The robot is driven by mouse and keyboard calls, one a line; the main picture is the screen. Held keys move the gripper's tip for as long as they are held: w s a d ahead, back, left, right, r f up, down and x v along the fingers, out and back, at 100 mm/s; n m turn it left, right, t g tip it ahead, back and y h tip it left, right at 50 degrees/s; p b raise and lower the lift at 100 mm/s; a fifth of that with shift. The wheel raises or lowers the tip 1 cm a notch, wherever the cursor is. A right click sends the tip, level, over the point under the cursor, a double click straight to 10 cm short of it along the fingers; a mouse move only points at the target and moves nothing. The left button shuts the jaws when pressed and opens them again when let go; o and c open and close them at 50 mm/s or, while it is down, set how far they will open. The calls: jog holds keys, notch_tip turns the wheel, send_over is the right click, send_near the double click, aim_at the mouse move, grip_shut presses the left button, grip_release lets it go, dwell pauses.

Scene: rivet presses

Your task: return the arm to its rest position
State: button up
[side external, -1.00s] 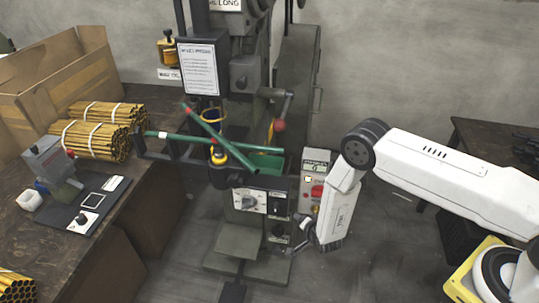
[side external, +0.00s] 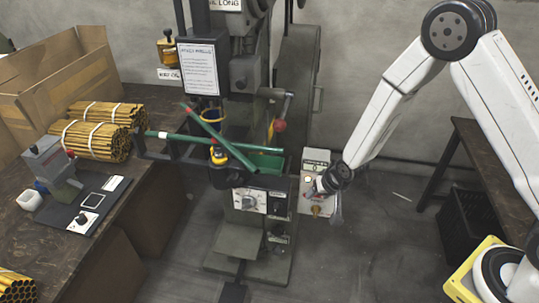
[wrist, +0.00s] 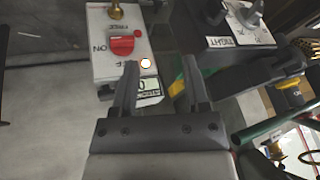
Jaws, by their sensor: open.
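My gripper (side external: 322,186) is in front of the control box (side external: 316,164) on the right of the press, at the end of a bent arm with its elbow high at the upper right. In the wrist view my gripper (wrist: 160,76) is open, with nothing between its two fingers. The box (wrist: 106,62) shows there with a red switch (wrist: 122,45) marked ON, a small lit round button (wrist: 146,63) and a display (wrist: 148,86) partly hidden by a finger. I cannot tell whether a fingertip touches the box.
The rivet press (side external: 240,115) stands left of my gripper, with two crossed green tubes (side external: 175,137) at its front. A workbench (side external: 50,245) at left holds tube bundles (side external: 90,140) and a cardboard box (side external: 60,85). A dark table (side external: 465,150) stands right. The floor between is mostly clear.

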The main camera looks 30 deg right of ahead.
jog(key=s+d+r+n+g, duration=0.1)
jog(key=s+r+n, duration=0.1)
jog(key=s+r, duration=0.5)
jog(key=s+d+r+n+g, duration=0.1)
jog(key=s+d+r+n, duration=0.1)
jog(key=s+r, duration=0.6)
jog(key=shift+s+d+r+n+g, duration=0.15)
jog(key=shift+d+r+n+g, duration=0.15)
jog(key=shift+n, duration=0.1)
